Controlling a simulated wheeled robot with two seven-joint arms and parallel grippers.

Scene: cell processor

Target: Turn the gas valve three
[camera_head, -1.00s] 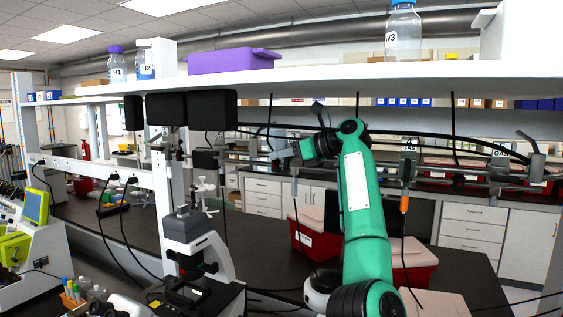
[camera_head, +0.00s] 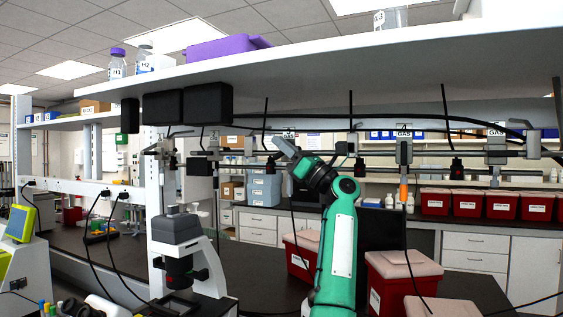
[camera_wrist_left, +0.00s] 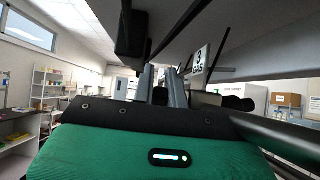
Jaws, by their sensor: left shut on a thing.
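The gas valve three label (camera_wrist_left: 200,62) shows in the left wrist view, just right of the fingers. In the head view its label (camera_head: 289,134) is small, on the rail under the shelf. My left gripper (camera_head: 284,147) reaches up and left to this spot at the end of the green arm. In the left wrist view its two grey fingers (camera_wrist_left: 161,88) stand close together with a dark part between them. They are shut on the valve three handle, which they mostly hide. My right gripper is in neither view.
More gas valves hang on the rail to the right, one under a GAS label (camera_head: 404,131) and another farther right (camera_head: 497,132). The white shelf (camera_head: 330,62) overhangs the arm. A microscope (camera_head: 180,250) stands left. Red bins (camera_head: 402,285) stand right of the arm.

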